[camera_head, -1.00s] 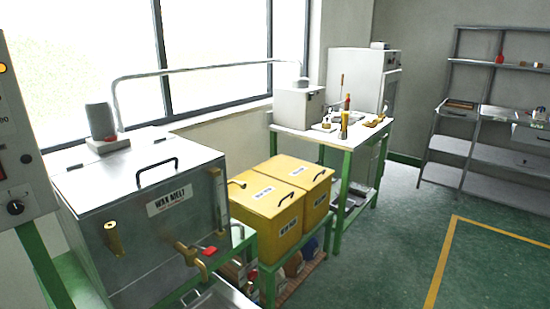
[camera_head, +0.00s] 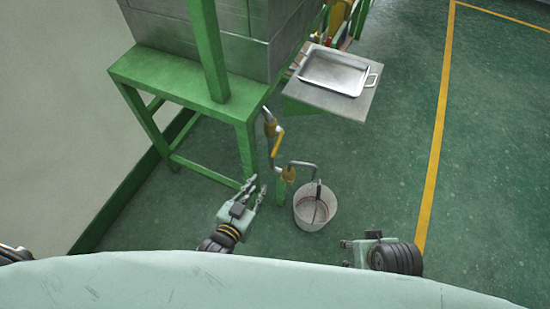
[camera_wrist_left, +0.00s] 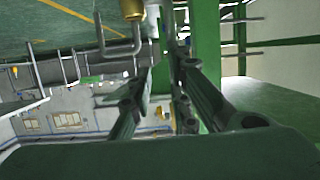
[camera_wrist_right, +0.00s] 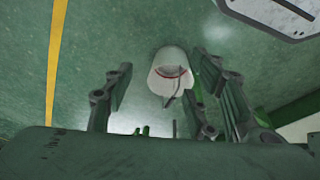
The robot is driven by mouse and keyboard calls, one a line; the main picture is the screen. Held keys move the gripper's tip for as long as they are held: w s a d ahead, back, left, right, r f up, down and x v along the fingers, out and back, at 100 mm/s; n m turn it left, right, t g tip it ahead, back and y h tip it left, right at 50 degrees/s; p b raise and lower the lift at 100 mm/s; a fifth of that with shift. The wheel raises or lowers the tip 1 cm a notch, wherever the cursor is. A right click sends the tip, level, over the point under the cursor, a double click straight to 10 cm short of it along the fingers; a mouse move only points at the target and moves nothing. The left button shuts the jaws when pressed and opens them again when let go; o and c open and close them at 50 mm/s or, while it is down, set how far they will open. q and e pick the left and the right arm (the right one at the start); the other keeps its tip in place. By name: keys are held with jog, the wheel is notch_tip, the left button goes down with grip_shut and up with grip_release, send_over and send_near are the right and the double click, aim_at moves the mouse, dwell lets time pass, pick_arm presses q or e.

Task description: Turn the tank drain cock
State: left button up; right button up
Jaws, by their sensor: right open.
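A brass cock (camera_head: 269,127) with a yellow lever (camera_head: 278,142) sits on the drain pipe beside the green stand's leg, below the grey tank (camera_head: 235,45). Lower on the pipe is another brass fitting (camera_head: 289,174). A brass fitting (camera_wrist_left: 132,8) with a bent pipe shows at the top of the left wrist view. My left gripper (camera_head: 258,185) is below and left of the cock, apart from it, its fingers a narrow gap apart and empty. My right gripper (camera_head: 346,243) is open and empty, right of and nearer than the white bucket (camera_head: 303,217).
The bucket stands on the floor under the pipe's bent end; it also shows in the right wrist view (camera_wrist_right: 158,82). A metal tray (camera_head: 335,72) rests on a shelf above. The green stand (camera_head: 180,80) blocks the left. Floor to the right is clear.

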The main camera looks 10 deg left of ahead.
aim_at(274, 152)
pick_arm(q)
jog(key=w+d+r+t+h+b, duration=0.1)
jog(key=w+d+r+t+b, duration=0.15)
jog(key=r, duration=0.55)
jog(key=shift+t, duration=0.35)
jog(key=b+x, duration=0.2)
jog(key=x, duration=0.6)
jog(key=shift+w+a, duration=0.1)
jog(key=shift+a, duration=0.05)
pick_arm(e)
jog(key=shift+t, duration=0.3)
jog(key=v, duration=0.5)
jog(key=shift+d+r, duration=0.1)
jog(key=shift+d, duration=0.1)
pick_arm(q)
jog(key=shift+c, duration=0.4)
grip_shut()
